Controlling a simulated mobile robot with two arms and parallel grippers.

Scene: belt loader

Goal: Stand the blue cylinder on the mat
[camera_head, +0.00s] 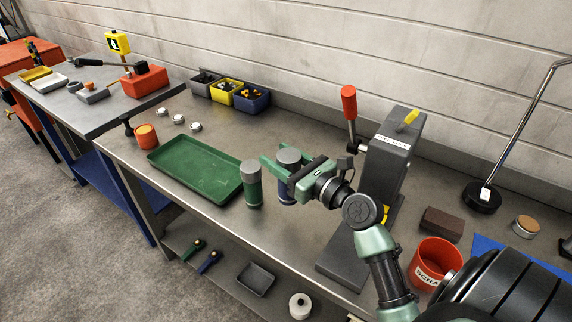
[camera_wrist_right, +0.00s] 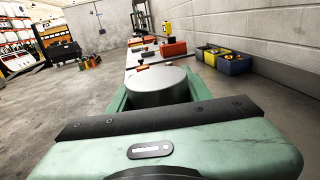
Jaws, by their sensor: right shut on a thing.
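My right gripper (camera_head: 284,172) is shut around the blue cylinder (camera_head: 287,192), which has a grey top and stands upright between the fingers. Its grey top also fills the space between the green fingers in the right wrist view (camera_wrist_right: 160,83). I cannot tell whether its base touches the bench. A green cylinder (camera_head: 252,187) with a grey top stands just to its left. A flat blue mat (camera_head: 488,246) lies at the right of the bench, partly hidden by dark parts in front. My left gripper is not in view.
A green tray (camera_head: 187,152) lies left of the cylinders. A grey lever press (camera_head: 388,150) with a red handle stands just right of my gripper. A red bucket (camera_head: 434,262), a brown block (camera_head: 441,224), a lamp base (camera_head: 482,197) and a round tin (camera_head: 526,226) are near the mat.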

